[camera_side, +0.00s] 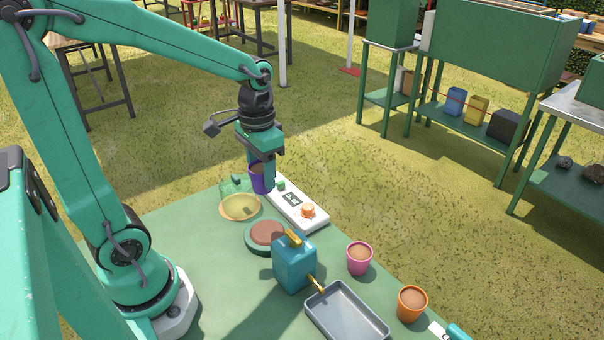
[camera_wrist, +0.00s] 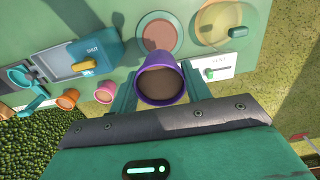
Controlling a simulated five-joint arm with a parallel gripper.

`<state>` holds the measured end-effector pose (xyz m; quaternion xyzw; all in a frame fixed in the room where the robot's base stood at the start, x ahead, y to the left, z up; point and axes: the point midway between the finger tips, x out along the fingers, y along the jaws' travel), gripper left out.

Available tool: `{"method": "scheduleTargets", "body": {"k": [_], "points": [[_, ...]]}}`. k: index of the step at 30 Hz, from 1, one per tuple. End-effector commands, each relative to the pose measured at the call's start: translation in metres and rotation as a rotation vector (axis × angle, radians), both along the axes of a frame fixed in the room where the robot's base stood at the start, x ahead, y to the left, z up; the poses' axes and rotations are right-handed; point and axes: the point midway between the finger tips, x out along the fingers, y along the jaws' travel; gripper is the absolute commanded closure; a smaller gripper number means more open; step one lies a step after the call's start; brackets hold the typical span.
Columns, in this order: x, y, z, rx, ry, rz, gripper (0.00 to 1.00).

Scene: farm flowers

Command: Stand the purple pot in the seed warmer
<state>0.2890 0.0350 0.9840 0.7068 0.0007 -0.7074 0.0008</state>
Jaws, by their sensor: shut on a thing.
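The purple pot (camera_side: 257,182), filled with brown soil, is held between the fingers of my gripper (camera_side: 268,172), which is shut on it. In the wrist view the pot (camera_wrist: 160,78) sits between both fingers (camera_wrist: 160,88), its rim facing the camera. It looks roughly upright in the side view, partly hidden by a finger; its height above the table is hard to judge. A round green base with a brown disc (camera_side: 267,232), likely the seed warmer, stands nearer the side camera. Its disc (camera_wrist: 153,30) is empty.
A blue tank (camera_side: 294,262) with a yellow handle, a grey tray (camera_side: 345,312), a pink pot (camera_side: 359,258) and an orange pot (camera_side: 411,303) stand nearer.

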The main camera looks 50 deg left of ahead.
Motion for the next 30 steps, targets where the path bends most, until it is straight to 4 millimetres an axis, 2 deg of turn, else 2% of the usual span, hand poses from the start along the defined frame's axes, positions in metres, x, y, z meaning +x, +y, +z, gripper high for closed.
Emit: {"method": "scheduleTargets", "body": {"k": [4, 17, 27, 30], "points": [[0.000, 0.000, -0.018, 0.000, 0.002, -0.001, 0.76], [0.000, 0.000, -0.033, 0.000, 0.002, -0.002, 0.76], [0.000, 0.000, -0.078, 0.000, 0.003, -0.002, 0.76], [0.000, 0.000, -0.084, 0.000, 0.001, -0.002, 0.76]]}}
